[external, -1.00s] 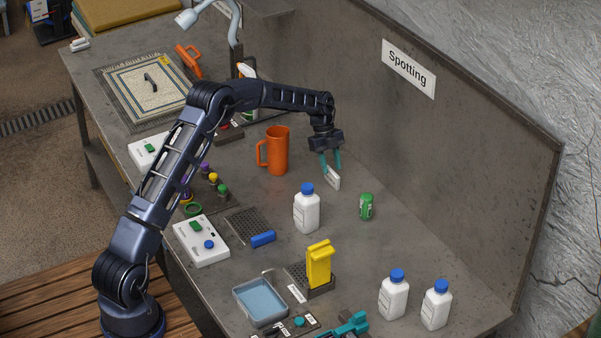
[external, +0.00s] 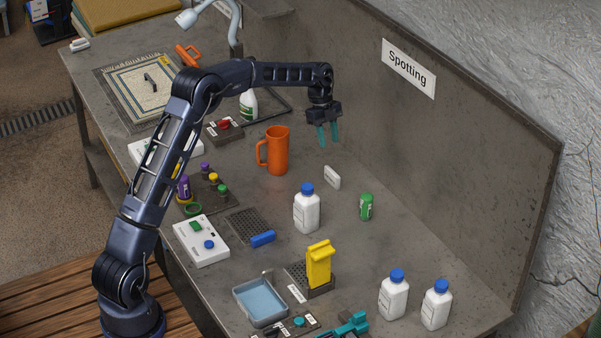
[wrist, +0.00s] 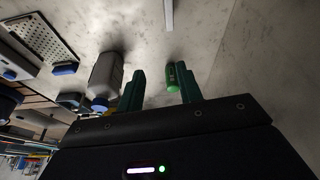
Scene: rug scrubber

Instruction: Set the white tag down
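The white tag (external: 332,177) stands on its edge on the grey bench, between the white blue-capped bottle (external: 306,211) and the back panel. My gripper (external: 329,143) is above the tag and clear of it, with its teal fingers apart and nothing between them. In the wrist view, my gripper (wrist: 161,70) also shows spread, empty fingers. A pale strip at the top edge there appears to be the tag (wrist: 168,15), seen narrow.
An orange mug (external: 278,151) stands left of the tag. A green can (external: 366,206) stands to its right, nearer the front. A yellow holder (external: 318,265) and two more bottles are farther forward. The back panel (external: 440,150) rises close behind.

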